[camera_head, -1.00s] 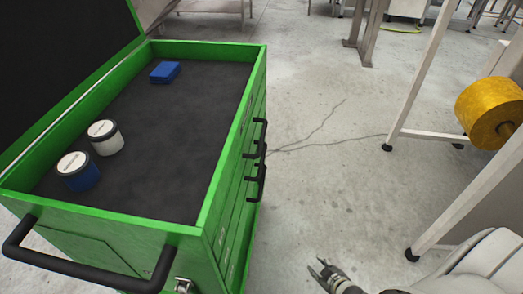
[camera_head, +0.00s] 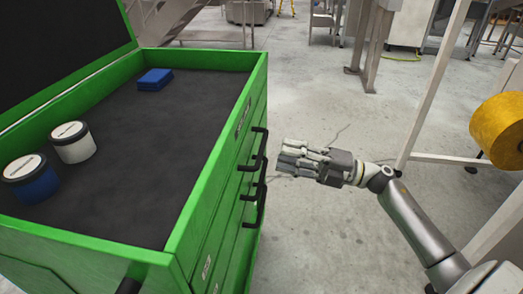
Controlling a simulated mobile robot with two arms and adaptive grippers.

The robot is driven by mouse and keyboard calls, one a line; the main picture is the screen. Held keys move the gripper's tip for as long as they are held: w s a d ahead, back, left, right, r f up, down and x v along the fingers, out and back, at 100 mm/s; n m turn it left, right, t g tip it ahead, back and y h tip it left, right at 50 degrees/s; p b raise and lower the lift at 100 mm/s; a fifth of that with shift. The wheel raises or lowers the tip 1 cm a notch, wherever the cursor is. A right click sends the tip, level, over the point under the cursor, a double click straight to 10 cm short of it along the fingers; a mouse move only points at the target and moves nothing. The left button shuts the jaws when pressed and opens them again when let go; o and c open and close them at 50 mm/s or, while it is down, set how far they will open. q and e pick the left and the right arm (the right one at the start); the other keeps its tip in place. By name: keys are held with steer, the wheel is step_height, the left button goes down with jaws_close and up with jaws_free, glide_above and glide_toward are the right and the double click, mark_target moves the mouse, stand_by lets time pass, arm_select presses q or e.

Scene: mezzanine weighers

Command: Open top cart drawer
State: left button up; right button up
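The green cart (camera_head: 218,150) stands at the left with its lid up. Its drawer fronts face right and look closed. A black handle (camera_head: 262,147) sits high on that side, near the top drawer. Another black handle (camera_head: 261,208) is lower down. My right gripper (camera_head: 282,154) reaches in from the right, its fingers pointing left at the handles. In the picture its fingertips are just right of the upper handle, and no grip on it shows. The fingers overlap in this view, so their opening is unclear. My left gripper is out of view.
A blue block (camera_head: 154,79), a white jar (camera_head: 72,143) and a blue jar (camera_head: 31,181) sit in the cart's open top. A white frame (camera_head: 432,90) and a yellow roll (camera_head: 499,130) are at the right. Concrete floor lies open between cart and frame.

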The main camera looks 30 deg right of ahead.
mark_target(261, 147)
steer(key=x, duration=0.7)
jaws_close()
steer(key=shift+f, duration=0.1)
